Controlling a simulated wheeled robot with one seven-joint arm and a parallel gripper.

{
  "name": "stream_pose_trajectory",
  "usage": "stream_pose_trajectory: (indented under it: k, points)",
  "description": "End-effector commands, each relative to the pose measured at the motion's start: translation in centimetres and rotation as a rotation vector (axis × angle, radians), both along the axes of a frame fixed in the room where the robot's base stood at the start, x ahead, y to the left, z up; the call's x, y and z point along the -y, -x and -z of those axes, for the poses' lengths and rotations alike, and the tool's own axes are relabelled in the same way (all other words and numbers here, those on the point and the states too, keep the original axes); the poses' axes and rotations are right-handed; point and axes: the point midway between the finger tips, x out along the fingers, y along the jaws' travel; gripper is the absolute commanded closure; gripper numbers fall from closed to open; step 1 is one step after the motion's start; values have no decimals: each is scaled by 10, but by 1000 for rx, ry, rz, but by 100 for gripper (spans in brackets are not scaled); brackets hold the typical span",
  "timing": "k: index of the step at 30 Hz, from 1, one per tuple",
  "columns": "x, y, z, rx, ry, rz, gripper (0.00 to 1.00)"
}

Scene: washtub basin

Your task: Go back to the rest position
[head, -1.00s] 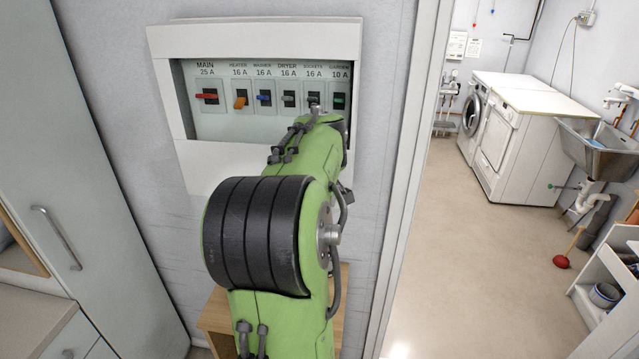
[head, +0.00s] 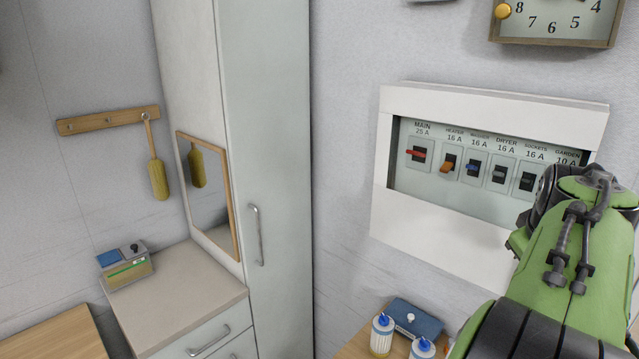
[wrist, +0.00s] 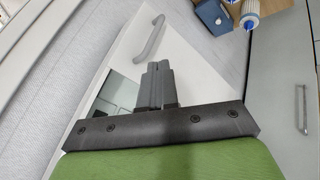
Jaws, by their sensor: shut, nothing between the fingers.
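My gripper (wrist: 157,72) shows in the wrist view with its two dark fingers together and nothing between them. In the head view my green arm fills the lower right and the fingers are hidden. The white breaker panel (head: 440,225) is on the wall behind the arm. Its row of switches includes a red MAIN one (head: 416,154), an orange HEATER one (head: 447,166) and a blue WASHER one (head: 472,169). The arm hides the GARDEN switch. In the wrist view the fingers are over a white surface with a grey handle (wrist: 150,38); contact cannot be told.
A tall cabinet (head: 270,100) stands left of the panel. Below the panel are a blue box (head: 418,318) and two bottles with blue caps (head: 382,335). A counter (head: 180,290) with a small device (head: 127,268) is at left. A clock (head: 555,25) hangs above the panel.

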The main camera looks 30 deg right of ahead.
Motion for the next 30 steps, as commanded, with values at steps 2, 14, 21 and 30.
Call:
stream_pose_trajectory:
  k: [2,14,21,30]
  points:
    - [0,0,0,0,0,0,100]
    - [-196,-89,34,197,-280,-246,100]
    - [-364,-49,90,144,-424,-430,100]
    - [-394,-19,117,109,-424,-452,100]
